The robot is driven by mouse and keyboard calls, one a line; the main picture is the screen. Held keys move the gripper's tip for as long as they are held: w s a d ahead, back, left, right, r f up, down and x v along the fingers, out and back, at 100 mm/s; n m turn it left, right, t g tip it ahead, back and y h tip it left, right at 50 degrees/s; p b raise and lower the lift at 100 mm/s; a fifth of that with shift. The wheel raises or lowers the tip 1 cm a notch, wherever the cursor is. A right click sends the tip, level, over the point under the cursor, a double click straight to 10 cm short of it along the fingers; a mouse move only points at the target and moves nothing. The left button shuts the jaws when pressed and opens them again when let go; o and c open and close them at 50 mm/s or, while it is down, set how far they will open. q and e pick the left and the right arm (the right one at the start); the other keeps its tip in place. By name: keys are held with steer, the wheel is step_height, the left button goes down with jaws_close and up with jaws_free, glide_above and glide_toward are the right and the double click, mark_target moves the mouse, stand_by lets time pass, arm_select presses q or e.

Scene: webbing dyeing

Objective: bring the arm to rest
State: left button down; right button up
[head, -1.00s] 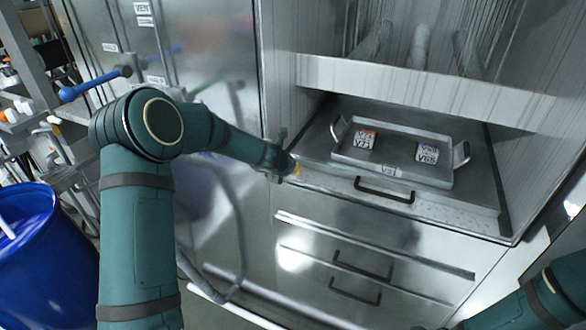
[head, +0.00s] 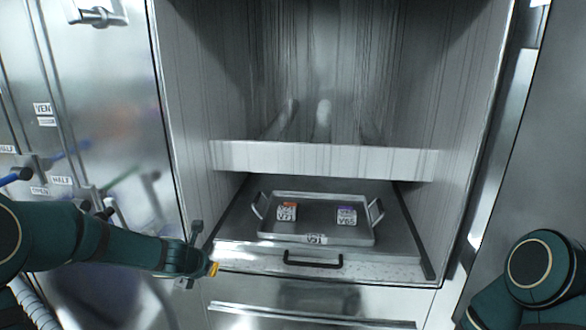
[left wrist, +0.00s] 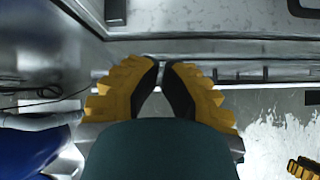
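My left gripper (head: 212,269) is at the left front edge of the pulled-out drawer, left of the metal tray, and holds nothing. In the left wrist view its yellow fingers (left wrist: 164,72) come together at the tips, with only a sliver between them. My right arm (head: 540,268) is bent at the lower right of the head view, its gripper outside that picture. A piece of a yellow and black finger (left wrist: 305,168), seemingly of my right gripper, shows at the corner of the left wrist view.
The metal tray (head: 268,232) sits in the open drawer (head: 408,270) and holds two small labelled blocks, one orange-topped (head: 287,212) and one purple-topped (head: 346,215). A pale crossbar (head: 325,159) spans above. Steel cabinet doors (head: 100,130) stand at the left.

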arm_select(q)
steer(key=s+d+f+m+g+b, duration=0.1)
steer(key=s+d+f+m, duration=0.3)
steer(key=f, duration=0.3)
steer(key=s+d+f+m+g+h+b, duration=0.1)
steer(key=s+d+f+m+b, duration=0.15)
steer(key=f+m, duration=0.35)
steer(key=s+d+f+m+g, duration=0.1)
steer(key=s+d+f+m, duration=0.1)
steer(key=s+f+m, duration=0.4)
steer(key=s+d+f+m+g+h+b, duration=0.2)
steer(key=s+d+f+m+g+b, duration=0.1)
steer(key=s+d+f+m, duration=0.6)
steer(key=s+f+m, duration=0.2)
steer(key=s+m, duration=0.2)
steer(key=m, duration=0.2)
steer(key=shift+f+m+h+b, duration=0.15)
steer(key=shift+m+h+b, duration=0.15)
steer(key=shift+s, duration=0.1)
